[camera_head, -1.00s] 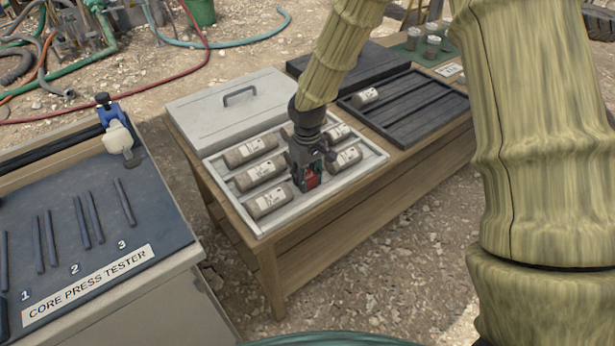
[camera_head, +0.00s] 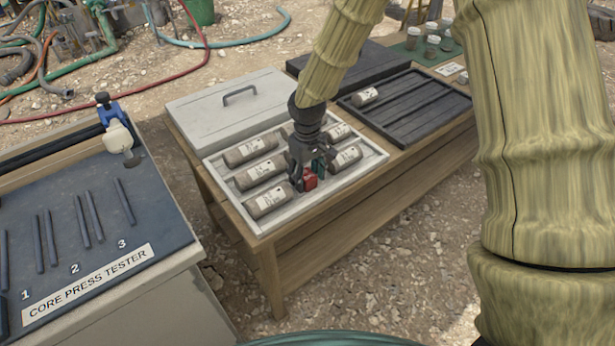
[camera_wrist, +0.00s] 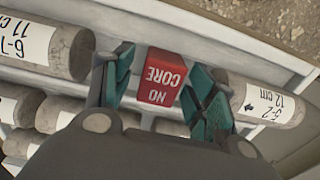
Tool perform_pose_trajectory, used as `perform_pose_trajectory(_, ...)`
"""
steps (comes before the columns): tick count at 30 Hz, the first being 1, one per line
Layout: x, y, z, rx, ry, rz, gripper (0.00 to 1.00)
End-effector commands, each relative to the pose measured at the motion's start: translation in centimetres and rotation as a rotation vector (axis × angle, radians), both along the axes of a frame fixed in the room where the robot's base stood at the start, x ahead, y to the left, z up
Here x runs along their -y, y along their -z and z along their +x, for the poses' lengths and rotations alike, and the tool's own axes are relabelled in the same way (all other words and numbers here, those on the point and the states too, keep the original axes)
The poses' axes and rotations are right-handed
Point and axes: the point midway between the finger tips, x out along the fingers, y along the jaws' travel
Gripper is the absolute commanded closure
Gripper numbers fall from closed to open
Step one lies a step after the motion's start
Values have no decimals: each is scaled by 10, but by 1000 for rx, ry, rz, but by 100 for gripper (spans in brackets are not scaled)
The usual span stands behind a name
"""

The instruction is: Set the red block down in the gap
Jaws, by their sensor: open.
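The red block (camera_wrist: 162,80), lettered "NO CORE", lies in a row of the white core tray (camera_head: 372,164), in the gap between two grey labelled cores. In the wrist view, the core at left (camera_wrist: 50,50) is marked "6-1" and the core at right (camera_wrist: 265,100) "5-2". The block also shows in the head view (camera_head: 309,179). My gripper (camera_wrist: 160,88) is open around the block, with a green-padded finger on either side.
The tray's grey lid (camera_head: 225,105) lies behind it on the wooden table (camera_head: 350,215). A dark tray (camera_head: 420,105) with one core is to the right. The core press tester (camera_head: 90,240) stands at left.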

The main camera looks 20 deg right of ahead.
Motion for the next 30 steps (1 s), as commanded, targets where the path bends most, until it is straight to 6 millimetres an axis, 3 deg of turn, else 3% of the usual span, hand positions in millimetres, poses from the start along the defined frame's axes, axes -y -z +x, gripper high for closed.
perform_pose_trajectory(18, 0, -97, 1, 3, 1, 1, 43)
perform_pose_trajectory(30, 0, -113, 0, 1, 0, 1, 43)
